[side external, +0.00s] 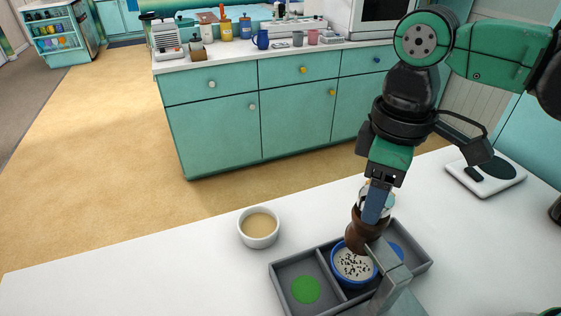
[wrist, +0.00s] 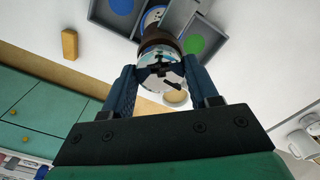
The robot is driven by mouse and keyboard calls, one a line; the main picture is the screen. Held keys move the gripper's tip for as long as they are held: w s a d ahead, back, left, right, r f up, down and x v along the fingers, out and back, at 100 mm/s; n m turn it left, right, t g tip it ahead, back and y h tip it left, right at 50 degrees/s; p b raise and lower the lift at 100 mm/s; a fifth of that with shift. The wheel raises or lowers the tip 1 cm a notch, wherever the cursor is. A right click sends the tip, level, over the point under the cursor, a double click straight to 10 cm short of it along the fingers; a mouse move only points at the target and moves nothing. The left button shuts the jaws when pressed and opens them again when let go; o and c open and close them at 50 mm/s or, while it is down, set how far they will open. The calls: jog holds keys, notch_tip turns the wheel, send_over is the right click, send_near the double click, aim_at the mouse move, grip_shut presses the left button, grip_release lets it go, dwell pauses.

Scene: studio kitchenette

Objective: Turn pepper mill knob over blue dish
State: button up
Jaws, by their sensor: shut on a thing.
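The brown pepper mill (side external: 364,234) stands above the blue dish (side external: 336,268) in the side view, slightly tilted. Its shiny metal knob (wrist: 161,72) sits between the two fingers of my gripper (wrist: 162,80) in the wrist view. My gripper (side external: 374,203) points down in the side view and is shut on the knob. The blue dish holds pale contents with black specks, and the mill and a grey post hide part of it. A sliver of the dish shows behind the mill in the wrist view (wrist: 151,17).
The dish sits in a grey divided tray (side external: 275,271) with a green disc (side external: 306,290) and a blue disc (side external: 395,251). A grey post (side external: 393,275) stands in front. A white bowl (side external: 258,212) is to the left. The white counter is clear further left.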

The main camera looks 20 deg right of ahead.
jog(key=o, duration=1.3)
jog(key=shift+r, duration=2.85)
jog(key=w+d+f+m+t, duration=0.1)
jog(key=d+f+m+t, duration=0.1)
jog(key=d, duration=0.2)
jog(key=d+f+m+t, duration=0.2)
jog(key=d+f+m, duration=0.1)
jog(key=d, duration=0.1)
jog(key=w+d+f+m+t, duration=0.1)
jog(key=d+f+m+t, duration=0.1)
jog(key=d, duration=0.3)
jog(key=shift+w+f+m+t, duration=0.35)
jog(key=shift+m+t, duration=0.15)
jog(key=shift+t, duration=0.1)
